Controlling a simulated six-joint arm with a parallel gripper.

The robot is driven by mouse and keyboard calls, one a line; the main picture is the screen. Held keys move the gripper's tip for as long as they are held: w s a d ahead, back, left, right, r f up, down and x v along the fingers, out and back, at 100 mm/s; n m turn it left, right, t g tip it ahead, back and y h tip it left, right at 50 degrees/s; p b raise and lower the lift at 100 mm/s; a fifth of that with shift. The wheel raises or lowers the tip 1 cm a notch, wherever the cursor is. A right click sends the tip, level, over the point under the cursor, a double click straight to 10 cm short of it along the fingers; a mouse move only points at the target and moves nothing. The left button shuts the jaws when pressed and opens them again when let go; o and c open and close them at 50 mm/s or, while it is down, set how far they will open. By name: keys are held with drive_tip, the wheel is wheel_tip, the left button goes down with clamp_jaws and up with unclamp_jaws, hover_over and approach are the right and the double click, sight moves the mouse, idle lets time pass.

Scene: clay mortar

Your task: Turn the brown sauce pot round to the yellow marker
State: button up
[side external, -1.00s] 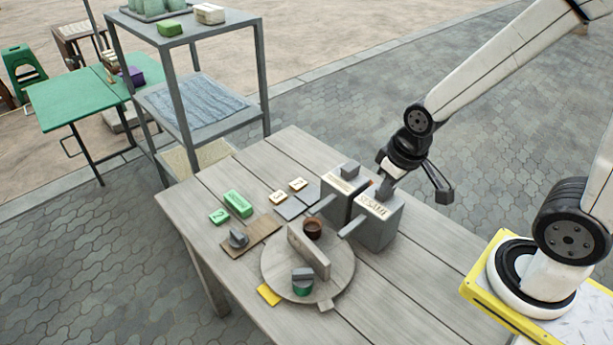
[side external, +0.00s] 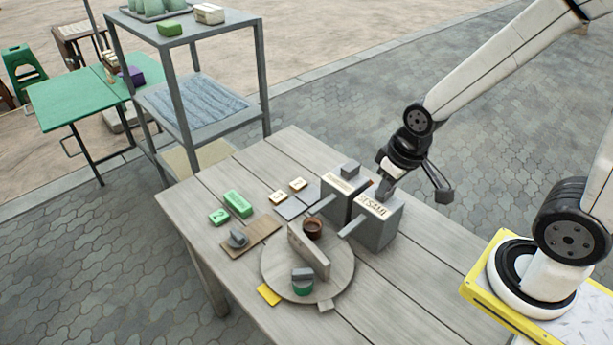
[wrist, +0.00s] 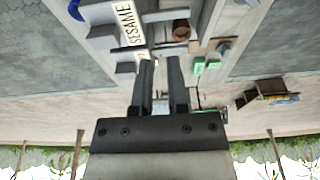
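The brown sauce pot (side external: 312,228) sits on the round turntable (side external: 340,273), on the far side of an upright divider (side external: 308,250). It also shows in the wrist view (wrist: 181,31). A green pot with a grey top (side external: 302,284) stands on the near side. The yellow marker (side external: 268,294) lies on the table at the turntable's left front edge. A small tab (side external: 325,305) sticks out at the front rim. My gripper (side external: 385,192) is at the top of the grey SESAME box (side external: 374,232), right of the turntable. Its fingers (wrist: 161,62) look apart; contact with the box is unclear.
A second grey box (side external: 338,202) stands close beside the SESAME box; spouts from both reach toward the turntable. Green blocks (side external: 237,203), small labelled tiles (side external: 298,184) and a brown board with a grey piece (side external: 252,236) lie farther left. The table's right front is clear.

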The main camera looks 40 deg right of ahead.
drive_tip(key=o, duration=0.3)
drive_tip(key=shift+w, duration=0.1)
drive_tip(key=shift+o, duration=0.7)
drive_tip(key=shift+w+a+f, duration=0.1)
drive_tip(key=shift+w+a, duration=0.05)
drive_tip(key=m+g, duration=0.1)
drive_tip(key=g, duration=0.2)
hover_over(308, 242)
wheel_tip(308, 242, down, 13)
drive_tip(key=shift+f, duration=0.1)
drive_tip(key=shift+f, duration=3.85)
